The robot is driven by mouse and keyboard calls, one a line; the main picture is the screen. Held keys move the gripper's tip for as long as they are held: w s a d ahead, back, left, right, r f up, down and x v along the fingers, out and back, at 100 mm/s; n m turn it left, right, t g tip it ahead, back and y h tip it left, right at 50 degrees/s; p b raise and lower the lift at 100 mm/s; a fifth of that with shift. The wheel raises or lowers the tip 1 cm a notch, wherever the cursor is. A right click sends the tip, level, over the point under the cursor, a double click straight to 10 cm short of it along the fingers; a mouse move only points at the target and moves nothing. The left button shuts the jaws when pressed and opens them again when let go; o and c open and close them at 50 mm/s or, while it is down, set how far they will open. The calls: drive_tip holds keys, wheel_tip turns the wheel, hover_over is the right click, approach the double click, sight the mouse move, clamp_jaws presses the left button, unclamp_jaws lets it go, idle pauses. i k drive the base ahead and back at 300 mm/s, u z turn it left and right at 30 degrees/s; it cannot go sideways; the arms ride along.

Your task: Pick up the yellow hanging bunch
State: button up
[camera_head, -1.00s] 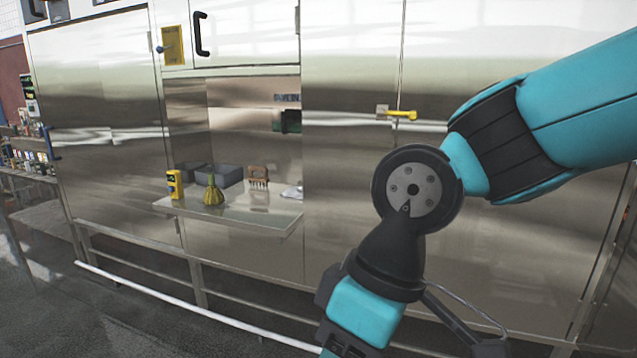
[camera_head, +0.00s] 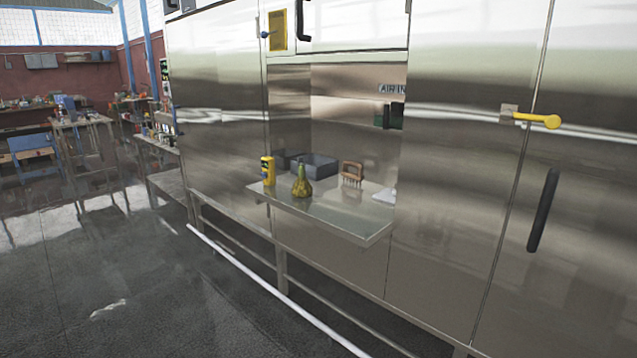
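A yellow-green bunch (camera_head: 302,186) with a narrow dark green top and a wide base is in the head view. It stands upright on a metal shelf (camera_head: 335,222) that juts from the steel machine. It looks like a gourd or a tied bunch; at this size I cannot tell which. Nothing visible hangs it from above. My gripper and arm are out of view.
On the shelf are a yellow device (camera_head: 268,170) to the left, grey bins (camera_head: 318,166) behind and a brown brush-like item (camera_head: 352,173) to the right. A white rail (camera_head: 270,287) runs low in front. Open floor (camera_head: 120,270) lies left.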

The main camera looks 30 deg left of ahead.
sight(301, 188)
drive_tip(key=i, duration=1.45)
drive_tip(key=u, duration=1)
drive_tip(key=k, duration=0.65)
drive_tip(key=u, duration=0.05)
drive_tip(key=i, duration=0.5)
drive_tip(key=u, duration=1.05)
drive_tip(key=i, duration=1.25)
drive_tip(key=z, duration=0.4)
